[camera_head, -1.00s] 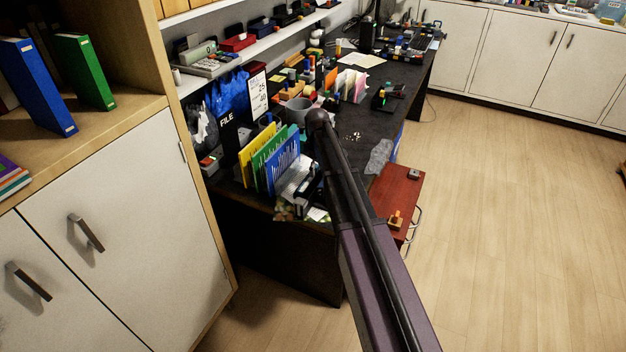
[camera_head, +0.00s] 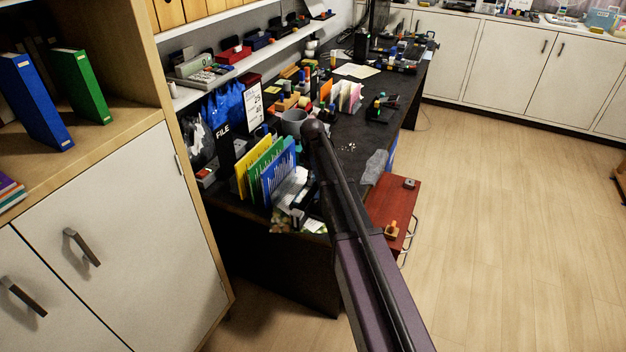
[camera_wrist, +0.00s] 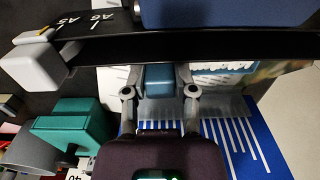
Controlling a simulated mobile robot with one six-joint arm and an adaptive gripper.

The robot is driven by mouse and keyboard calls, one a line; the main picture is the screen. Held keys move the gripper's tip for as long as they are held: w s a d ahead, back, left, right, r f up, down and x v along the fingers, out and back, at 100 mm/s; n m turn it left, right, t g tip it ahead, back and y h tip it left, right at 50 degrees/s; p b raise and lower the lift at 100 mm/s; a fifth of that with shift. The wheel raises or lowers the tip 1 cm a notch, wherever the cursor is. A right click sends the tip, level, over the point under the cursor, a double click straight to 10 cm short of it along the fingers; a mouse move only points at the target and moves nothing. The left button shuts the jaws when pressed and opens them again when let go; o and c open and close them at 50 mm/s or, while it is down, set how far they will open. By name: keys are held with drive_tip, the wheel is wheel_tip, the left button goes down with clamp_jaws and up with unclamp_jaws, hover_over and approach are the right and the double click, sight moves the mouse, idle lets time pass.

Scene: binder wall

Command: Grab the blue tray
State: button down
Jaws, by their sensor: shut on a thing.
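In the wrist view, my gripper (camera_wrist: 160,92) has its two fingers on either side of a small blue-grey block-like piece (camera_wrist: 158,78), shut on it. I cannot tell whether this piece is part of a blue tray. A larger dark blue thing (camera_wrist: 225,12) with a rounded edge is cut off at the top of that view, beyond a black bar. In the head view my arm hides my gripper, near the front end of the black desk (camera_head: 345,165). A small dark blue box-like item (camera_head: 257,36) sits on the wall shelf.
Yellow, green and blue files (camera_head: 268,168) stand by a grey cup (camera_head: 293,121) close to my arm. A blue striped file (camera_wrist: 240,140) lies below the fingers in the wrist view. A red drawer unit (camera_head: 393,203) stands beside the desk. The wooden floor (camera_head: 510,220) at right is clear.

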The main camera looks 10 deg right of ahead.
drive_tip(key=shift+r+p, duration=4.6)
drive_tip(key=shift+r, duration=0.15)
